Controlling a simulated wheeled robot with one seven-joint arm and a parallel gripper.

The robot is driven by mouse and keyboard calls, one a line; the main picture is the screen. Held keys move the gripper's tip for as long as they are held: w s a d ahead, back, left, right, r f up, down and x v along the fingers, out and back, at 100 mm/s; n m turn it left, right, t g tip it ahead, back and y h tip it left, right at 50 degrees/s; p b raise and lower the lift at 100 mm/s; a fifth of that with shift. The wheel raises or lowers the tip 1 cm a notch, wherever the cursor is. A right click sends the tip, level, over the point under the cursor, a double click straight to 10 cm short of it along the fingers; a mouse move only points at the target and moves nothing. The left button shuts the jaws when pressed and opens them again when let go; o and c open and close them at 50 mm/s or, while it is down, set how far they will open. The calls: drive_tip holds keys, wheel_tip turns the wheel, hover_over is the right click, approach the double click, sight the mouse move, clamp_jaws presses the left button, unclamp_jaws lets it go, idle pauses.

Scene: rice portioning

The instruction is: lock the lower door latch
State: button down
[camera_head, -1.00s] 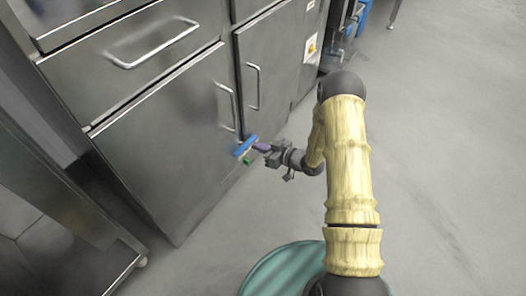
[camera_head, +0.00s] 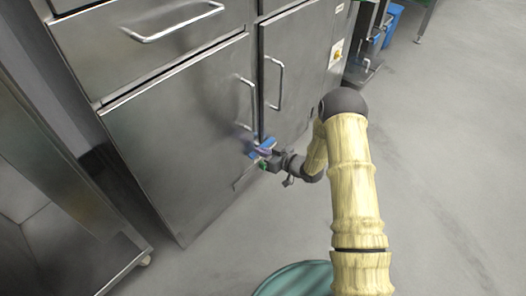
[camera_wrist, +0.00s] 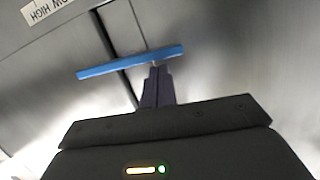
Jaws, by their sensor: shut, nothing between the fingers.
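The lower door latch is a blue bar (camera_wrist: 130,62) lying nearly level across the dark seam between two steel doors in the wrist view. In the head view the latch (camera_head: 262,147) sits at the seam below the door handles. My gripper (camera_wrist: 154,70) is shut and empty, with its fingertips right at the underside of the bar, near its middle. I cannot tell whether they touch it. In the head view my gripper (camera_head: 266,154) partly hides the latch. Both lower doors look closed, the left door (camera_head: 185,130) and the right door (camera_head: 296,70).
Vertical handles (camera_head: 247,105) stand out from the doors above the latch, and a drawer handle (camera_head: 175,24) is higher up. A steel unit (camera_head: 50,190) stands at the left. The grey floor (camera_head: 450,150) to the right is clear.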

drive_tip(key=shift+s+f+p, duration=0.25)
drive_tip(key=shift+f+p, duration=0.1)
drive_tip(key=shift+f, duration=0.4)
drive_tip(key=shift+a, duration=0.1)
wheel_tip(320, 180, up, 5)
drive_tip(key=p, duration=0.4)
drive_tip(key=shift+w+r, duration=0.1)
drive_tip(key=p+v, duration=0.4)
drive_tip(key=v, duration=0.6)
drive_tip(key=shift+f+p, duration=0.3)
drive_tip(key=shift+p, duration=0.05)
